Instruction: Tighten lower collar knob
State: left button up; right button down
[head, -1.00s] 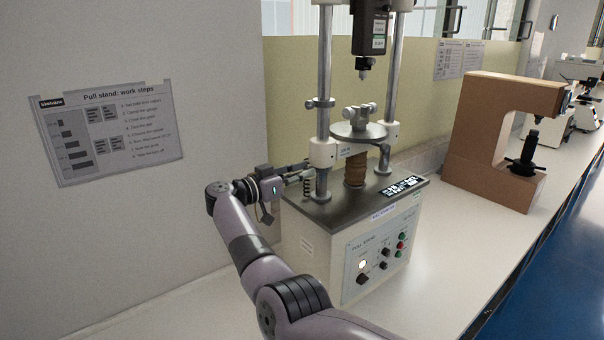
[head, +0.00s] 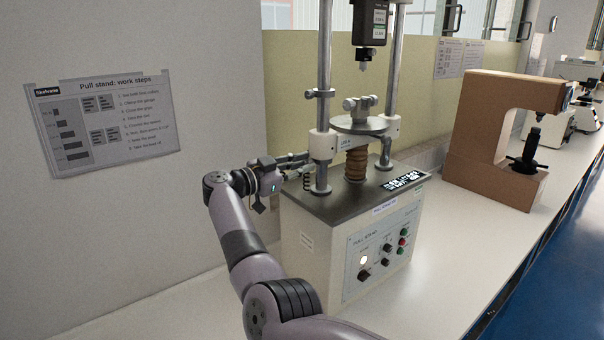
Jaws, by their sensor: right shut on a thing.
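The pull stand (head: 300,222) stands on the bench with two upright steel columns. My right gripper (head: 301,160) reaches in from the left to the left column (head: 323,178), just below the white crosshead block (head: 322,145). Its fingers are closed on a small part beside the column, at the place of the lower collar knob. The knob and lower collar are hidden by the fingers and too small to make out. An upper collar (head: 320,93) with a side knob sits higher on the same column. My left gripper is not in view.
The round platform (head: 358,124) sits over a brown bellows (head: 356,165). The force gauge (head: 370,22) hangs above it. A control panel (head: 382,250) faces front. A brown C-frame tester (head: 500,140) stands to the right. The bench front (head: 420,280) is clear.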

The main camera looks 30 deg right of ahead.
jog(key=m+b, duration=0.2)
jog(key=m, duration=0.1)
jog(key=shift+f+m+b, duration=0.15)
jog(key=shift+m+b, duration=0.2)
jog(key=shift+m, duration=0.05)
jog(key=m+b, duration=0.2)
jog(key=m, duration=0.1)
jog(key=shift+m, duration=0.3)
jog(key=m+b, duration=0.2)
jog(key=shift+m, duration=0.4)
jog(key=m+b, duration=0.1)
jog(key=m, duration=0.2)
jog(key=shift+m+b, duration=0.3)
jog(key=shift+b, duration=0.05)
jog(key=m+b, duration=0.1)
jog(key=m, duration=0.2)
jog(key=shift+m, duration=0.3)
jog(key=m+b, duration=0.1)
jog(key=m, duration=0.2)
jog(key=shift+m, duration=0.3)
jog(key=m+b, duration=0.1)
jog(key=m, duration=0.2)
jog(key=shift+m, duration=0.3)
jog(key=shift+m+b, duration=0.3)
jog(key=shift+m, duration=1.6)
